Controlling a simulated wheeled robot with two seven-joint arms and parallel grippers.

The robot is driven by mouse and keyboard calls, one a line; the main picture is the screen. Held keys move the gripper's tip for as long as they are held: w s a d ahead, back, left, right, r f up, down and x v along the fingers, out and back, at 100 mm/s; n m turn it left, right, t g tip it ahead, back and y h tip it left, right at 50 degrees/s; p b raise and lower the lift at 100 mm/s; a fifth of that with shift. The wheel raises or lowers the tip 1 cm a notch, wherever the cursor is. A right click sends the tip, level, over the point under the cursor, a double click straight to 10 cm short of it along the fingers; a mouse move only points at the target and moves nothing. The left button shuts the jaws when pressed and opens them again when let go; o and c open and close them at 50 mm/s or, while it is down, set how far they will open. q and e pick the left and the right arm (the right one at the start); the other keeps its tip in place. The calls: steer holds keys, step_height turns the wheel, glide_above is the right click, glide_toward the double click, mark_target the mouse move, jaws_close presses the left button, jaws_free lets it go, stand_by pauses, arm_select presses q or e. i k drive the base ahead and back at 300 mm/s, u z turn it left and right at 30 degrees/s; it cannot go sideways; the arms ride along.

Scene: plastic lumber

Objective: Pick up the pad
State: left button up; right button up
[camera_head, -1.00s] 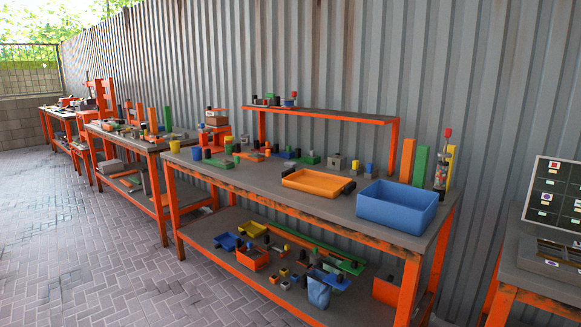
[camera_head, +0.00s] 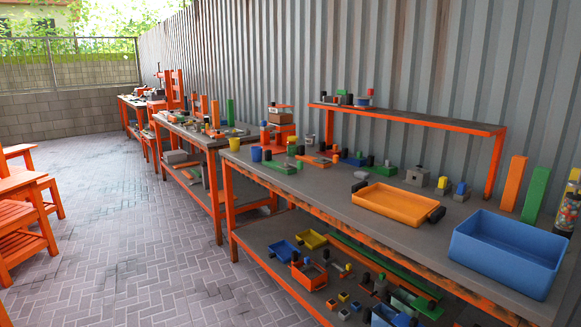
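I cannot make out which item is the pad; the many small parts on the benches are too small to tell apart. The nearest workbench (camera_head: 318,190) has a grey top and an orange frame, and runs from the middle to the lower right of the head view. On it are an orange tray (camera_head: 395,203) with black handles and a blue bin (camera_head: 508,252). Several small coloured parts lie toward the back of its top. Neither of my grippers shows in the view.
A lower shelf (camera_head: 262,236) holds small bins and parts. A raised orange-edged shelf (camera_head: 420,118) stands at the bench's back against the corrugated wall (camera_head: 330,50). More benches (camera_head: 178,128) line the wall. Orange wooden furniture (camera_head: 22,235) stands at left. The brick floor (camera_head: 130,240) between is clear.

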mark_target(358, 174)
steer(key=u, duration=0.3)
steer(key=i, duration=1.8)
steer(key=z, duration=0.35)
